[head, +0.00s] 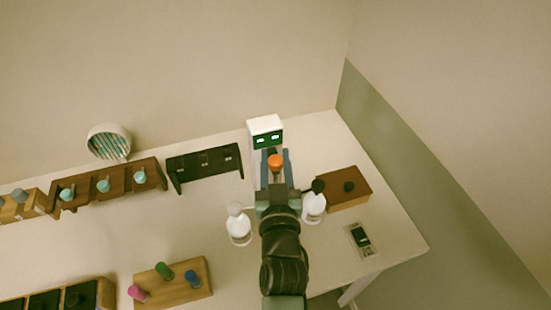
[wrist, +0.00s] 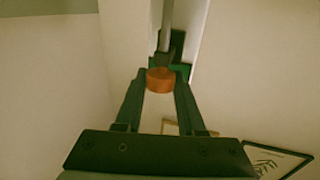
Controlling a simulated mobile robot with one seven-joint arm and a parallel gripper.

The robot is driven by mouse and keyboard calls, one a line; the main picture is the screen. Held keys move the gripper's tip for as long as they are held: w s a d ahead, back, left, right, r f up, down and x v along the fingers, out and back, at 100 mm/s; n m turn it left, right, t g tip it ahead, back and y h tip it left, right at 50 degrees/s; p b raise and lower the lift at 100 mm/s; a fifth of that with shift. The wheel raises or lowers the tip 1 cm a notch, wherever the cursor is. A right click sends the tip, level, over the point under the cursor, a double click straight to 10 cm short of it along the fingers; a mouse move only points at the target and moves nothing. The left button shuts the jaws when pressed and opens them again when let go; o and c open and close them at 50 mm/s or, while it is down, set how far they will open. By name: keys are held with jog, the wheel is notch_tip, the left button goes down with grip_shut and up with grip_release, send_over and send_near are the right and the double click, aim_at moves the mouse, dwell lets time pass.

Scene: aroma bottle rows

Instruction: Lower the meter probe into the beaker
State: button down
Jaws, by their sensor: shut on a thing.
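The meter (head: 265,130) is a white box with a green lit display near the back edge of the table. My gripper (head: 275,168) is in front of it, with its two fingers shut on the orange top of the probe (head: 275,161). In the wrist view, the orange top (wrist: 160,80) sits between the fingertips of my gripper (wrist: 160,84), with a grey rod behind it. The probe's lower part is hidden. I cannot make out the beaker in either view; my arm covers the table there.
A wooden block (head: 343,188) and a small dark-topped device (head: 361,238) lie to the right. A dark rack (head: 205,163) and wooden racks (head: 110,187) stand left. Bare table lies at centre left.

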jog(key=shift+f, duration=0.1)
dwell(0.3)
notch_tip(320, 180, down, 7)
jog(key=b, duration=0.8)
jog(key=shift+f, duration=0.1)
jog(key=c, duration=0.5)
grip_release()
jog(key=shift+s, duration=0.1)
jog(key=s+b, duration=0.2)
jog(key=s, duration=1)
jog(key=shift+s+d, duration=0.35)
jog(key=shift+s, duration=0.05)
